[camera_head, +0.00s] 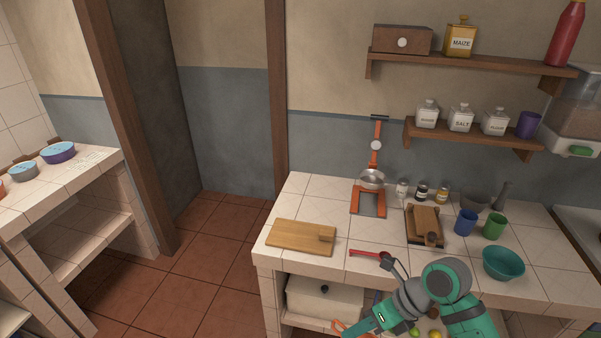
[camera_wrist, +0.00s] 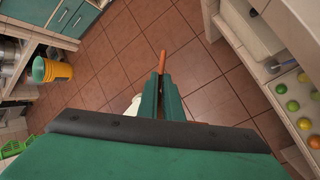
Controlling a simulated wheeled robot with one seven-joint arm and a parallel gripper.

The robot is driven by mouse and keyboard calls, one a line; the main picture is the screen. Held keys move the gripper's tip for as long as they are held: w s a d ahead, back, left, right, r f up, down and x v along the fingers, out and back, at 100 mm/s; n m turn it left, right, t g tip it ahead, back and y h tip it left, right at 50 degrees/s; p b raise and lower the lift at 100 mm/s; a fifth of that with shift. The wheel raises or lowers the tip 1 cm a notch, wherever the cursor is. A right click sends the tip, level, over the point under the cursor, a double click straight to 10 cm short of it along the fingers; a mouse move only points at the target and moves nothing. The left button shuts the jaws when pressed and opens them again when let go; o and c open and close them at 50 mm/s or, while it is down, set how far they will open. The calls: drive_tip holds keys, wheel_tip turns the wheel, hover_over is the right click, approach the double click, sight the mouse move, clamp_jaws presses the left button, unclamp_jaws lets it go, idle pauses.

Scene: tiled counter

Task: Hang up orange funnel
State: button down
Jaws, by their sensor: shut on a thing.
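My gripper (camera_head: 362,324) is low in front of the counter, at the bottom of the head view. Its two green fingers (camera_wrist: 163,92) are closed together in the wrist view. They are shut on an orange piece (camera_head: 340,327), which I take to be the orange funnel. In the wrist view a thin orange strip (camera_wrist: 163,62) of it sticks out past the fingertips, over the floor. Its cone shape is not clear in either view. I cannot make out a hook for it in these frames.
The tiled counter (camera_head: 335,205) holds an orange scale (camera_head: 369,200), a cutting board (camera_head: 295,236), a red-handled tool (camera_head: 366,253) and a teal bowl (camera_head: 503,262). Shelves (camera_head: 470,64) hang above.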

drive_tip(key=w+a+f+n+g+h, duration=0.1)
drive_tip(key=a+f+n+g+h, duration=0.1)
drive_tip(key=a+f+n+g, duration=0.35)
drive_tip(key=w+a+f+n+g+h, duration=0.2)
drive_tip(key=a+f+n, duration=0.4)
drive_tip(key=f+n, duration=0.4)
wheel_tip(320, 180, down, 15)
drive_tip(key=w+a+n+t+h, duration=0.1)
drive_tip(key=n+t+h, duration=0.2)
drive_tip(key=n+h, duration=0.5)
drive_tip(key=n, duration=0.7)
drive_tip(key=shift+w+f+h, duration=0.15)
drive_tip(key=shift+w+h, duration=0.05)
drive_tip(key=shift+h, duration=0.1)
drive_tip(key=shift+a, duration=0.2)
